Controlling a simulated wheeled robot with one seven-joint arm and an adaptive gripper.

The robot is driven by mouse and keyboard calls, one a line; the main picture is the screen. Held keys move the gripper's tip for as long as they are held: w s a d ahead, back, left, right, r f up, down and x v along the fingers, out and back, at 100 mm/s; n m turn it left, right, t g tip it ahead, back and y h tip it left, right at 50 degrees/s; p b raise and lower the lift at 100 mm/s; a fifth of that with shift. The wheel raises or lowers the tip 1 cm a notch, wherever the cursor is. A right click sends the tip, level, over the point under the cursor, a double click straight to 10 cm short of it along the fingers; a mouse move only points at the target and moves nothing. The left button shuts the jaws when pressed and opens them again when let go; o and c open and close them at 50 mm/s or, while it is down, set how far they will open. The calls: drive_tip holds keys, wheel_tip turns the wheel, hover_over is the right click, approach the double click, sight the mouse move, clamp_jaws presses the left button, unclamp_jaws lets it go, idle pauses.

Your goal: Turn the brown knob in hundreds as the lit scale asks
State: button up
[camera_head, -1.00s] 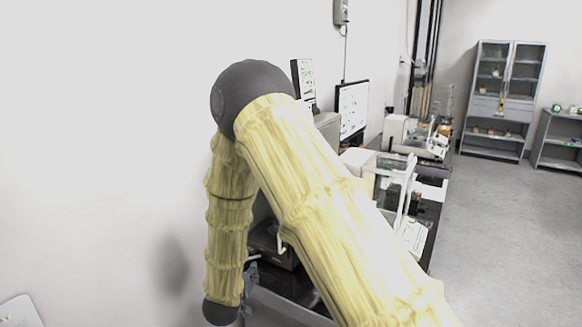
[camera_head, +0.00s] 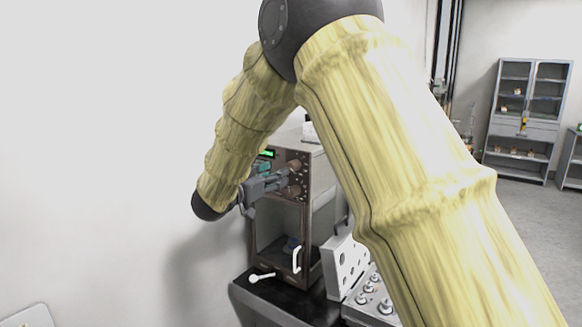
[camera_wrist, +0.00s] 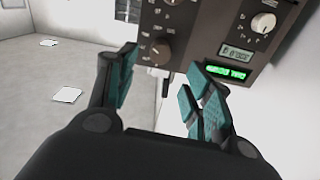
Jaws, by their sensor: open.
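A brown weighing scale (camera_head: 311,200) with a glass-fronted chamber stands on a dark table. In the wrist view its panel bears a brown knob (camera_wrist: 162,50), a second brown knob (camera_wrist: 171,3) partly cut off at the top edge, and a pale knob (camera_wrist: 263,22). A green lit display (camera_wrist: 226,70) sits below a grey number window (camera_wrist: 237,53); their text is too small to read surely. The green display also shows in the head view (camera_head: 268,153). My gripper (camera_wrist: 162,78) is open and empty, its fingertips just short of the brown knob. It also shows before the panel (camera_head: 275,184).
A white handle (camera_head: 297,259) is on the chamber front. A perforated pale plate (camera_head: 345,262) and a block of metal weights (camera_head: 372,296) stand to the right. A bare white wall is close on the left. Shelved cabinets (camera_head: 525,115) stand far off at the back right.

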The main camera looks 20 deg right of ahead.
sight(289, 167)
drive_tip(key=p+x, duration=0.2)
drive_tip(key=x, duration=0.6)
drive_tip(key=c, duration=1)
drive_tip(key=shift+r+p, duration=0.1)
drive_tip(key=shift+p, duration=0.3)
drive_tip(key=shift+r+n+p, duration=0.1)
drive_tip(key=shift+n+p, duration=0.45)
drive_tip(key=shift+n, duration=0.05)
drive_tip(key=shift+n+p, duration=1.1)
drive_tip(key=shift+p, duration=0.1)
drive_tip(key=shift+w+n+p, duration=0.1)
drive_tip(key=shift+n+p, duration=1.75)
drive_tip(key=shift+n, duration=0.35)
